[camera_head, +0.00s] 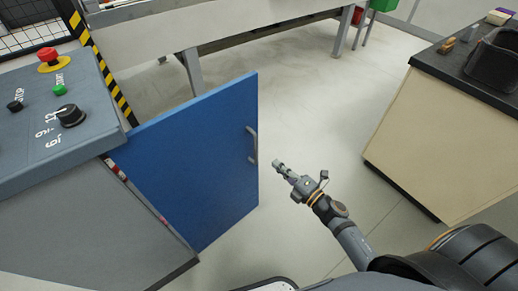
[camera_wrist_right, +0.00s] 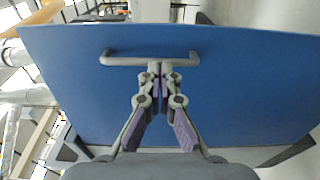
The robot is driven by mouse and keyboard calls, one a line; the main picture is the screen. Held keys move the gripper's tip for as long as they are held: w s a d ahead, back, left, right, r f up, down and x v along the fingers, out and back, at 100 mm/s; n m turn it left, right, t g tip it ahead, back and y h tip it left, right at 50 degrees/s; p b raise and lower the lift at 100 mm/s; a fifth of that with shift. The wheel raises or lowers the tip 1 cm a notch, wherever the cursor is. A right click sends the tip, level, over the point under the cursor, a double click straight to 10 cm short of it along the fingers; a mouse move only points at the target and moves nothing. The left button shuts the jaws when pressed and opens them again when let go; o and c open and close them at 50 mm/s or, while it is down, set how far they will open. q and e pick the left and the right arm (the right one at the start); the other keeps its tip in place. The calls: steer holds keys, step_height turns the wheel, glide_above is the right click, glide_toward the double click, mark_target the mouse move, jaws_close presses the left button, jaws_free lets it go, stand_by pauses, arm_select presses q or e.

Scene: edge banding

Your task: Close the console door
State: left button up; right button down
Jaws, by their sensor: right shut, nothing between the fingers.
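The blue console door (camera_head: 190,165) stands open, swung out from the grey console (camera_head: 70,215). Its grey bar handle (camera_head: 252,145) is near the free edge. My right gripper (camera_head: 277,164) is shut and empty, pointing at the door just right of the handle, with a small gap visible in the head view. In the right wrist view the door (camera_wrist_right: 235,100) fills most of the picture. There the shut fingertips (camera_wrist_right: 160,68) line up with the middle of the handle (camera_wrist_right: 120,59) and overlap it in the picture. My left gripper is not in view.
The console top carries a red emergency button (camera_head: 48,56), a green button (camera_head: 59,90) and black knobs (camera_head: 70,115). A beige cabinet with a dark top (camera_head: 440,140) stands at the right. Clear floor (camera_head: 300,110) lies between it and the door.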

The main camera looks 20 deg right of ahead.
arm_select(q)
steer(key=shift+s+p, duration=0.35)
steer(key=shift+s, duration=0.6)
arm_select(e)
steer(key=x, duration=1)
steer(key=shift+w+a, duration=0.1)
